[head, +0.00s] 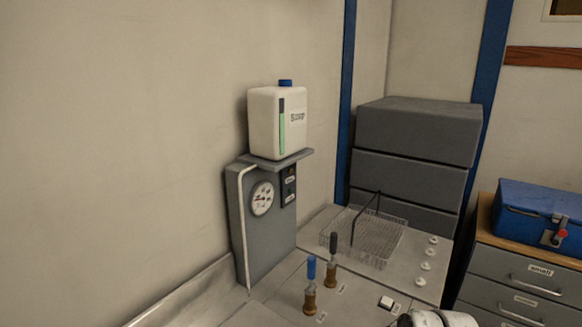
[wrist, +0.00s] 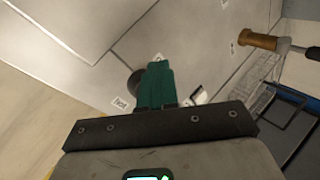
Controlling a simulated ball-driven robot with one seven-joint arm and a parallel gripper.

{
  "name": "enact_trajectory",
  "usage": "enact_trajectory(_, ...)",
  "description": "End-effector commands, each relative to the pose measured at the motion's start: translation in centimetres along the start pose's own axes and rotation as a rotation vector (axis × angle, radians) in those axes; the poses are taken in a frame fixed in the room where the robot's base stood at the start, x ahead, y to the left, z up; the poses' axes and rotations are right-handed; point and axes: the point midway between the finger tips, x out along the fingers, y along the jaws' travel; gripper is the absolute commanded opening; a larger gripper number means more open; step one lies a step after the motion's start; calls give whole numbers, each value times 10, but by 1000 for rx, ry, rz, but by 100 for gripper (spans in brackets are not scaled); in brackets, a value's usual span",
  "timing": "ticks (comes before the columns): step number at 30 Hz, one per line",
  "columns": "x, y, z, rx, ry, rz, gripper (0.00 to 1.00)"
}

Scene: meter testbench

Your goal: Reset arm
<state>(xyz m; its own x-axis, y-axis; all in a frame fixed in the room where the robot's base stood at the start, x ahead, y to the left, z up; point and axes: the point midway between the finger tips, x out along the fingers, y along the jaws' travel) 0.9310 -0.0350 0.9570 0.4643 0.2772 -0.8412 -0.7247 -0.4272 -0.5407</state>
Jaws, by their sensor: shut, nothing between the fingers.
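My gripper (wrist: 155,84) shows in the wrist view with its green fingers together and nothing between them. It is above the grey bench top (wrist: 95,30). A dark round thing lies partly hidden beside the fingers. In the head view the gripper itself is not seen; only a white rounded part, which looks like my arm, shows at the bottom right edge.
Two brass valves, with a blue handle (head: 311,268) and a dark handle (head: 333,243), stand on the bench near a wire basket (head: 372,240). A white soap container (head: 264,120) sits on the gauge stand (head: 245,235). Grey drawers (head: 515,268) hold a blue toolbox (head: 525,210).

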Motion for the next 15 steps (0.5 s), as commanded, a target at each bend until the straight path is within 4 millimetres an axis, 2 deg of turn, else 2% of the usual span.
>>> enact_trajectory(1, -4, 21, 11, -77, 12, 17, 0)
enact_trajectory(3, -12, 45, 23, -190, 31, 39, 0)
enact_trajectory(8, -39, 96, 50, -435, 65, 94, 0)
enact_trajectory(12, -72, 139, 76, -654, 87, 150, 0)
enact_trajectory(15, -95, 163, 90, -782, 97, 187, 0)
